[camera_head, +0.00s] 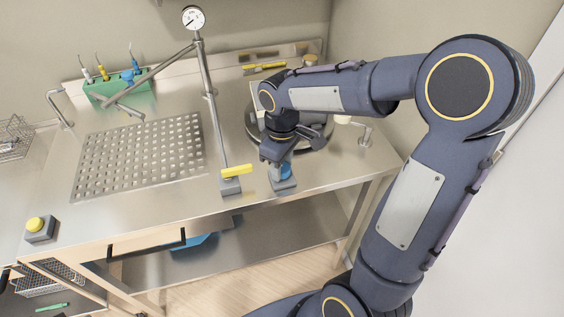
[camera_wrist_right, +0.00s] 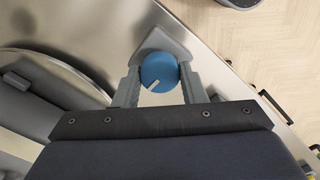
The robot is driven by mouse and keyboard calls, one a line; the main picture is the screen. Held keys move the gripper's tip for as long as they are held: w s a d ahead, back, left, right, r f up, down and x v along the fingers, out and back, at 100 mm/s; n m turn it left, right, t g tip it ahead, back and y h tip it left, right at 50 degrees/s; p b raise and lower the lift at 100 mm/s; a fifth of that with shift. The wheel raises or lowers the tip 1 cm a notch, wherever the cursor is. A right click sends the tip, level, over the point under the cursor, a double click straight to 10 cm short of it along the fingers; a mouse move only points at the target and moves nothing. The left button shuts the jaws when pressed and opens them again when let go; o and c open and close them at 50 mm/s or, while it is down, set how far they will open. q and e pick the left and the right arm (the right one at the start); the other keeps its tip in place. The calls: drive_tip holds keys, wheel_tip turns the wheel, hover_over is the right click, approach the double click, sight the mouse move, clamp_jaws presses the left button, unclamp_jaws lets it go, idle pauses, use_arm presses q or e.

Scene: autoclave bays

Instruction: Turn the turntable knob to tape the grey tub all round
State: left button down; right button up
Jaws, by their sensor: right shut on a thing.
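A blue knob (camera_head: 285,171) on a grey base (camera_head: 284,185) sits at the front edge of the steel bench. In the wrist view the knob (camera_wrist_right: 159,72) is round, with a white pointer mark towards the lower left. My right gripper (camera_head: 278,160) is shut on the knob, one finger on each side. The round turntable (camera_head: 320,138) lies behind the knob, largely covered by my right arm; its rim shows in the wrist view (camera_wrist_right: 75,78). A grey shape on it, probably the grey tub (camera_wrist_right: 35,107), is cut off at the left. My left gripper is out of view.
A yellow lever (camera_head: 237,170) stands just left of the knob. A pole with a gauge (camera_head: 193,18) rises behind it. A perforated plate (camera_head: 110,173), a green tool rack (camera_head: 115,87) and a yellow button (camera_head: 35,224) are further left.

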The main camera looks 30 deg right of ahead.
idle(0.3)
drive_tip(key=o, duration=1)
wheel_tip(320, 180, up, 8)
drive_tip(key=shift+f, duration=0.1)
idle(0.4)
drive_tip(key=s+a+m+t+y, duration=0.1)
drive_tip(key=s+m+t, duration=0.1)
drive_tip(key=s, duration=0.3)
drive_tip(key=s+a+f+m+t+y, duration=0.1)
drive_tip(key=s+m, duration=0.2)
drive_tip(key=s, duration=0.3)
drive_tip(key=s+a+f+m+t+y, duration=0.1)
drive_tip(key=s+a+m+t, duration=0.1)
drive_tip(key=s, duration=0.3)
drive_tip(key=shift+s+a+m+t+y, duration=0.1)
drive_tip(key=shift+s+m+t+y, duration=0.2)
drive_tip(key=shift+s+m+y, duration=0.1)
